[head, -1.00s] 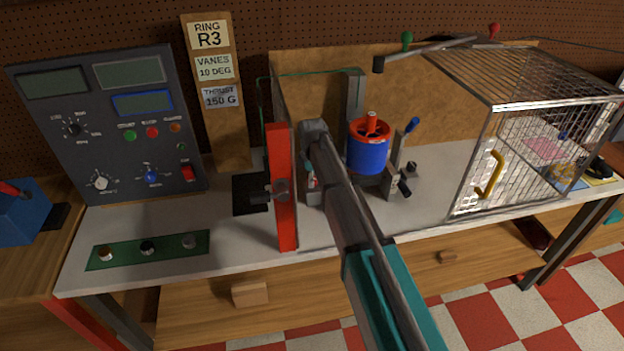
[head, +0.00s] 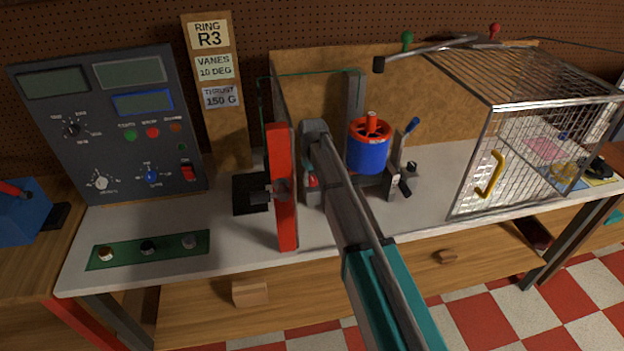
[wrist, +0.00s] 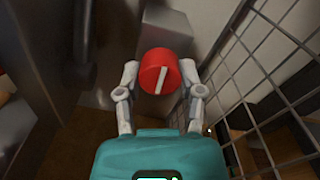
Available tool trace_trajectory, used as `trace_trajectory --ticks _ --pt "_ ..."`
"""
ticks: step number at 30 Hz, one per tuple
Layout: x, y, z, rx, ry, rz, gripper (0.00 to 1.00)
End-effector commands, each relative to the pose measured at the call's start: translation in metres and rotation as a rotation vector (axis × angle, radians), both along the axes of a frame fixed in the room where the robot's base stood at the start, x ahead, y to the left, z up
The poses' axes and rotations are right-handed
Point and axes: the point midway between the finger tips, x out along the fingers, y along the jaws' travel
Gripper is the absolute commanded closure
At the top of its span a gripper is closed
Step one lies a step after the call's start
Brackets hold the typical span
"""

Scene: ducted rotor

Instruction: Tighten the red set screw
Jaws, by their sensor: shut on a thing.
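The red set screw (wrist: 159,72) has a round red head with a white line across it, slightly tilted from vertical in the wrist view. My gripper (wrist: 158,78) has one finger on each side of the head and is closed on it. In the head view, my arm hides most of this spot, and only a little red (head: 313,182) shows beside the arm's end. The blue ducted rotor (head: 367,153) with a red rim stands upright on its mount, just right of my arm. The screw's shank is hidden.
A wire mesh cage (head: 530,140) with a yellow handle stands at the right. An upright red panel (head: 283,190) stands close left of my arm. A grey control console (head: 110,125) is at the left.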

Motion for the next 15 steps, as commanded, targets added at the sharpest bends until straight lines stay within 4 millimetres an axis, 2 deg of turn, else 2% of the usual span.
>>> trace_trajectory --ticks 6,15 --pt "-0.001 -0.0002 -0.0002 0.0 0.001 -0.079 0.98" --pt "-0.001 -0.0003 -0.0002 0.0 0.001 -0.102 0.98"
